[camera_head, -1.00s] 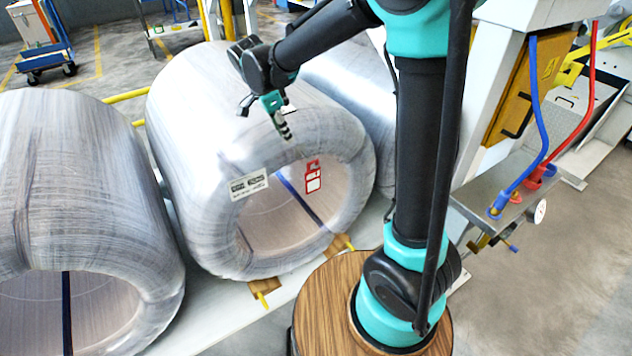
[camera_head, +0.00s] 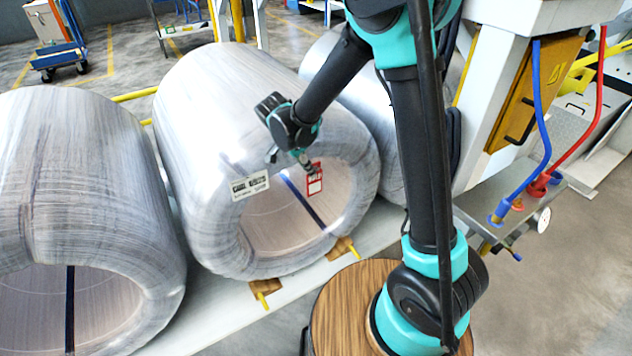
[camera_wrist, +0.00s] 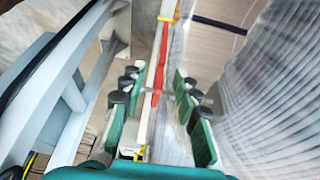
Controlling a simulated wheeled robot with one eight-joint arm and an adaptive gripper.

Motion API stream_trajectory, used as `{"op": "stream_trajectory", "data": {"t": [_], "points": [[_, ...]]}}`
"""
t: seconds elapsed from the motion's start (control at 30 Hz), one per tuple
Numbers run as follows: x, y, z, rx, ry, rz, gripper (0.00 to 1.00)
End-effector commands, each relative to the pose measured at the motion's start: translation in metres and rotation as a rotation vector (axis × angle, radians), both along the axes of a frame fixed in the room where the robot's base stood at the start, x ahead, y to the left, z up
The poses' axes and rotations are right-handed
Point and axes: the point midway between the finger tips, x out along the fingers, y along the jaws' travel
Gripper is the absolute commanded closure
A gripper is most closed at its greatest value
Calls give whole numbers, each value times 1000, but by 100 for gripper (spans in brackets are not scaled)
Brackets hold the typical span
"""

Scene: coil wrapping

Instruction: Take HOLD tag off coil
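The HOLD tag (camera_head: 315,184) is red with a white panel and hangs at the upper front edge of the middle wrapped coil (camera_head: 215,110), over its opening. My gripper (camera_head: 306,163) is at the tag's upper left, and its fingertips overlap the tag's top in the head view. In the wrist view, my gripper's green-padded fingers (camera_wrist: 158,100) are apart. A narrow red and white strip, seemingly the tag edge-on (camera_wrist: 160,65), runs between them with gaps on both sides. The coil's ridged surface (camera_wrist: 275,80) fills the right of that view.
A white printed label (camera_head: 250,186) is on the coil front, left of the tag. Another wrapped coil (camera_head: 85,180) stands at the left, and one is partly hidden behind my arm. A steel bracket with blue and red hoses (camera_head: 520,195) is at the right.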

Motion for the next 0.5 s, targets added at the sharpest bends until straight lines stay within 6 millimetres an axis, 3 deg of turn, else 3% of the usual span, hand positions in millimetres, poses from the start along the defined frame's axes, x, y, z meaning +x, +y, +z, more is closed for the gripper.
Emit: {"op": "stream_trajectory", "data": {"t": [0.5], "points": [[11, -19, -50, 0, -1, -2, 69]]}}
